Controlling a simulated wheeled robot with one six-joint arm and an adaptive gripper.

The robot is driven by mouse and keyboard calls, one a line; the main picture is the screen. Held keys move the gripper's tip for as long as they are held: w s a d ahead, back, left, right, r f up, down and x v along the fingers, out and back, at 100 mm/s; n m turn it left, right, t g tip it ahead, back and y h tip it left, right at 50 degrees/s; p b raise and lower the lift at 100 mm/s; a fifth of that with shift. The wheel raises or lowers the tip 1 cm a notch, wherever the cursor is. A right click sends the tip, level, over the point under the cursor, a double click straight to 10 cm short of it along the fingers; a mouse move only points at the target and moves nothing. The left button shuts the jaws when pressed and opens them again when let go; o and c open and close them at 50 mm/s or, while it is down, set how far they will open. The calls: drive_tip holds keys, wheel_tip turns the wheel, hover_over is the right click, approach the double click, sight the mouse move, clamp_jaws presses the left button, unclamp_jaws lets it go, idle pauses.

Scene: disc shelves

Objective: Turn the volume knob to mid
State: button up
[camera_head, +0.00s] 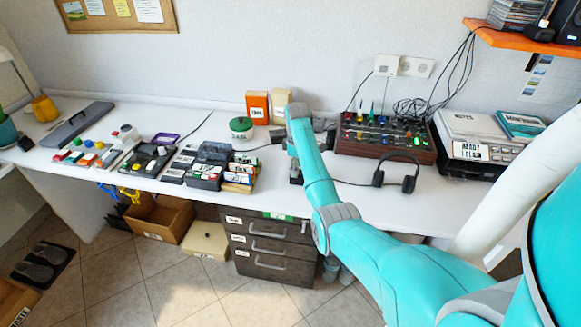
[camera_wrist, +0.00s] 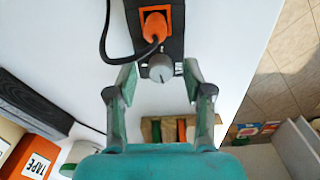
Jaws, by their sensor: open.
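The volume knob (camera_wrist: 160,68) is a round grey knob on a narrow dark box (camera_wrist: 174,42) on the white desk. Small pale marks flank it, too small to read, and I cannot tell its setting. In the wrist view my gripper (camera_wrist: 159,73) is open, with one finger on the left and one on the right of the knob. I cannot tell whether either finger touches it. In the head view my arm covers the knob, and the fingers are not clear.
An orange plug (camera_wrist: 155,24) with a black cable sits in the box beyond the knob. The head view shows a mixer (camera_head: 385,142) and black headphones (camera_head: 409,182) to the right, and an orange box (camera_head: 257,107) and green-lidded round container (camera_head: 241,127) to the left.

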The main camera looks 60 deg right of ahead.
drive_tip(key=shift+f, duration=0.1)
clamp_jaws()
drive_tip(key=shift+m, duration=0.3)
drive_tip(key=m, duration=1.9)
idle(0.6)
